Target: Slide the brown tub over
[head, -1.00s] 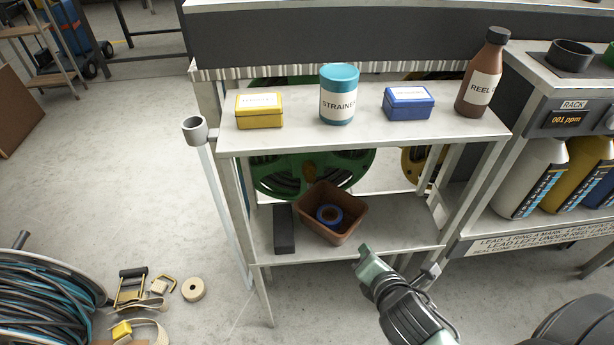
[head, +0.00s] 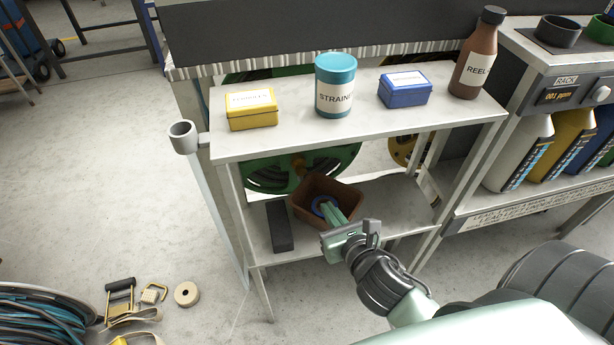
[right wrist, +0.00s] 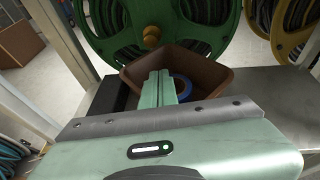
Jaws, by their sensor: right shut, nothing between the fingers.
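The brown tub (head: 349,196) stands on the lower shelf (head: 386,214) of the white rack, with a blue ring (head: 318,206) inside it. It also shows in the right wrist view (right wrist: 212,78), where the blue ring (right wrist: 183,87) is partly hidden by my fingers. My right gripper (head: 333,212) reaches in from the front, its fingers shut together and empty. The fingertips overlap the tub's opening; I cannot tell whether they touch its wall. My left gripper is in neither view.
A dark block (head: 279,227) stands just left of the tub. A green reel (head: 270,176) is behind it. The upper shelf (head: 300,133) overhangs, holding a yellow box (head: 251,111), a teal can (head: 335,88), a blue box (head: 405,90) and a brown bottle (head: 477,58). Bare shelf lies to the tub's right.

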